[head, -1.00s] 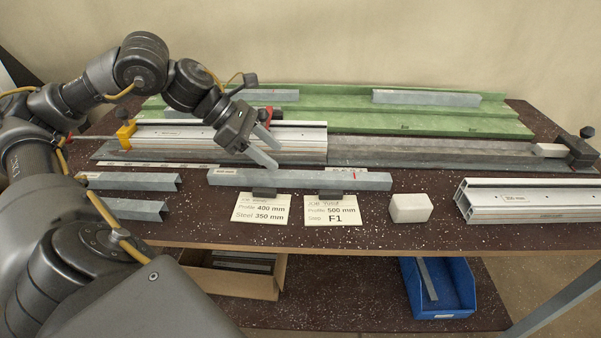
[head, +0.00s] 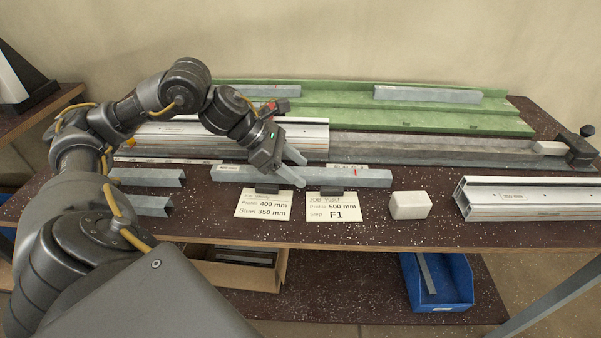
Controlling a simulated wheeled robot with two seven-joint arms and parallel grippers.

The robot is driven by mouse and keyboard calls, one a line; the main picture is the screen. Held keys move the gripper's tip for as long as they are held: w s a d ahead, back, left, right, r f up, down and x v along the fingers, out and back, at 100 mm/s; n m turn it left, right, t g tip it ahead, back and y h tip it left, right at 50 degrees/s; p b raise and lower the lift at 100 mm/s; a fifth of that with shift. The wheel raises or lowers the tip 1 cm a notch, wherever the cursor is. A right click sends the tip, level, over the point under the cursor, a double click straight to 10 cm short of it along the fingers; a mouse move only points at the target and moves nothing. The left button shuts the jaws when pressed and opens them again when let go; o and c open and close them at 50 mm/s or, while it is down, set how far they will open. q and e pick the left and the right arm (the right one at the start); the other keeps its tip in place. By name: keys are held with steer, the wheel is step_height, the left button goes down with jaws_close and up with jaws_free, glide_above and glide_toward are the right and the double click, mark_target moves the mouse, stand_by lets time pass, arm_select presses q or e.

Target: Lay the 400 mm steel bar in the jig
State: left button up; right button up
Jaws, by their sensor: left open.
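A long grey steel bar (head: 345,177) lies at the front middle of the bench, behind two cards; its length marking is too small to read. My left gripper (head: 299,168) is open over the middle of this bar, its fingers pointing down and right. One finger overlaps the bar in the picture; I cannot tell whether it touches. The jig (head: 430,150) is a long grey bed behind the bar, with a black end stop (head: 578,150) at right. An aluminium profile (head: 305,136) lies in its left part, partly hidden by my arm. My right gripper is out of view.
Two short steel pieces (head: 148,177) (head: 154,205) lie at the left front. More bars (head: 427,94) lie in the green rack (head: 345,107) behind. A white block (head: 410,205) and another profile (head: 530,198) are at right. Job cards (head: 263,205) (head: 333,207) stand in front.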

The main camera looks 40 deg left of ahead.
arm_select(q)
jaws_close()
steer(key=shift+r, duration=0.2)
